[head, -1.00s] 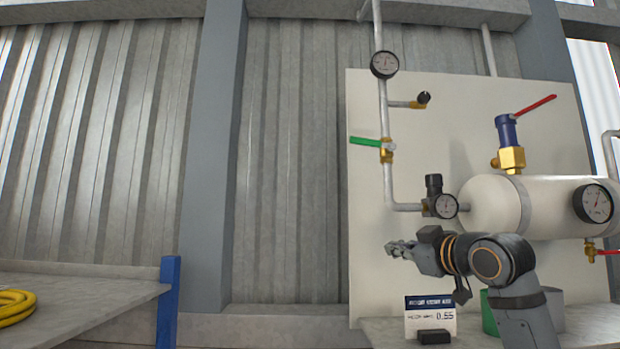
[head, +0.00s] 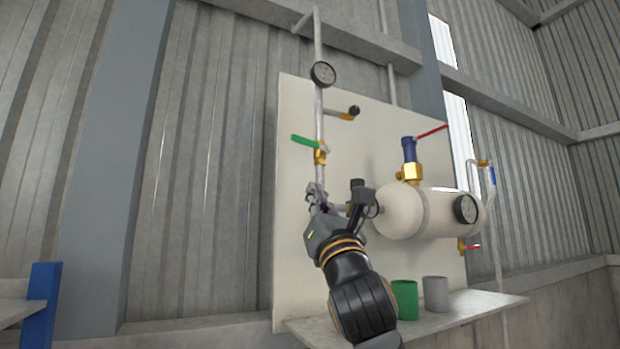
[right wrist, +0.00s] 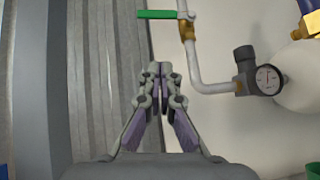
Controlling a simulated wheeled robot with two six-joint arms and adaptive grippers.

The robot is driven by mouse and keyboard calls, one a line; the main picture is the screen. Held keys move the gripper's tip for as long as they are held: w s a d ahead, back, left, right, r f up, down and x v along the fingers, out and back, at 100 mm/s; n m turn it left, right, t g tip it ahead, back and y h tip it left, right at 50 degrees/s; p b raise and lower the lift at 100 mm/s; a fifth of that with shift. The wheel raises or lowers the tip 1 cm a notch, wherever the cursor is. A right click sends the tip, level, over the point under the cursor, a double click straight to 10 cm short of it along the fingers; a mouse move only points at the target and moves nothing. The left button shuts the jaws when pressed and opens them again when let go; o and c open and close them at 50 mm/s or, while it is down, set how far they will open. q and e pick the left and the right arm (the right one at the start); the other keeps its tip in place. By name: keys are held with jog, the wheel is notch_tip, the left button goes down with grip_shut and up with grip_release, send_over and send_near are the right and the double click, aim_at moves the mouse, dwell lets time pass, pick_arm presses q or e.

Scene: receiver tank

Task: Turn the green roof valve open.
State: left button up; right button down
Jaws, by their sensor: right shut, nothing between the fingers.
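The green valve handle (head: 305,141) sits on a brass valve (head: 320,157) on the vertical pipe, left of the tank. The handle points left, crosswise to the pipe. It also shows at the top of the right wrist view (right wrist: 156,14), above and ahead of the fingers. My right gripper (head: 314,190) is raised just below the valve in the head view, apart from the handle. In the right wrist view the fingertips (right wrist: 160,70) are together and empty. My left gripper is not in view.
A white tank (head: 405,212) with a gauge (head: 466,209) and a blue valve with a red lever (head: 432,131) stands right. A green cup (head: 404,300) and grey cup (head: 435,294) stand on the shelf (head: 480,304). A regulator gauge (right wrist: 268,79) is near the fingers' right.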

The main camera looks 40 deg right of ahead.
aim_at(312, 144)
jog(key=s+a+r+p+x, duration=0.1)
jog(key=r+p+x, duration=0.1)
jog(key=p+x, duration=0.4)
jog(key=x, duration=0.4)
jog(key=shift+r, duration=0.35)
jog(key=shift+w+d, duration=0.1)
jog(key=shift+d, duration=0.15)
